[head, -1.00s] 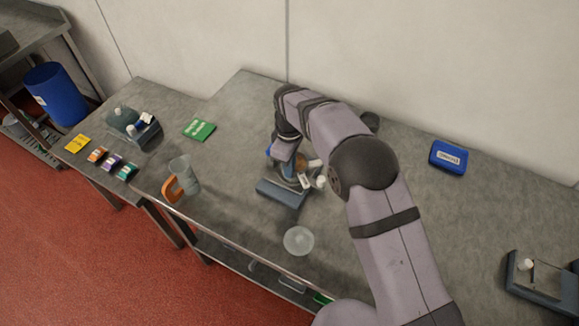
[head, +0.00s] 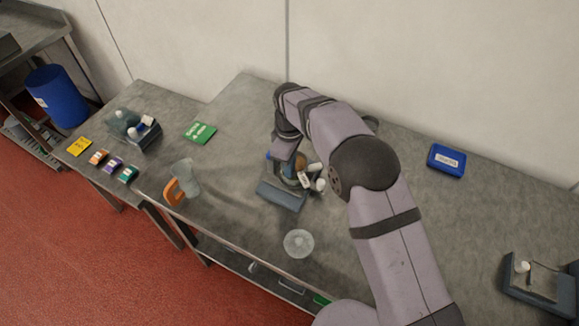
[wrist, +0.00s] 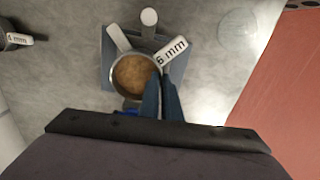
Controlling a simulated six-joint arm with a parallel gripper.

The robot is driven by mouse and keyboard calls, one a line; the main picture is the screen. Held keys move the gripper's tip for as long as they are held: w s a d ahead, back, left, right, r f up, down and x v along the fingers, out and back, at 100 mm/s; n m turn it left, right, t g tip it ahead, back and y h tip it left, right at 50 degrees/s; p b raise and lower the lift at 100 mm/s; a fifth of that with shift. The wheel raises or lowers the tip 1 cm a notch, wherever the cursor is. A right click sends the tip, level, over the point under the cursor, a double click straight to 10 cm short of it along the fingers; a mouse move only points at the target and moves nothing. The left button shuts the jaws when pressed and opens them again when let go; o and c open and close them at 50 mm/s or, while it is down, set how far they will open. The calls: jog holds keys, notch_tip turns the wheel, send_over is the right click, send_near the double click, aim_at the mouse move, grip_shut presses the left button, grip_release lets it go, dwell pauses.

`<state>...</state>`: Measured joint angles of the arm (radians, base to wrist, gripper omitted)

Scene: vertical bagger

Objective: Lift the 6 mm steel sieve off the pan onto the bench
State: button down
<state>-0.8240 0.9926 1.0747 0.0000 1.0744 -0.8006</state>
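A round steel sieve holding brown material (wrist: 132,76) sits on a blue-grey stand (wrist: 108,65) in the wrist view; the pan under it is hidden. The white "6 mm" tag (wrist: 172,53) sticks out at its upper right. My gripper (wrist: 162,76) reaches to the sieve's right edge, its two narrow blue fingers close together just below the tag. I cannot see whether they press on the sieve's handle. In the head view the brown contents (head: 300,164) and the stand (head: 282,195) show, partly hidden by my arm.
Two more white-ended handles surround the sieve; one (wrist: 149,17) points up. A clear round dish (head: 299,243) lies on bare bench in front. A jug with orange handle (head: 183,182) stands left, a green card (head: 200,132) behind it, a blue box (head: 447,160) at right.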

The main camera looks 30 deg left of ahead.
jog(key=shift+r, duration=0.15)
dwell(0.3)
jog(key=shift+r+p, duration=1.3)
jog(key=shift+r, duration=0.4)
jog(key=shift+w, duration=0.15)
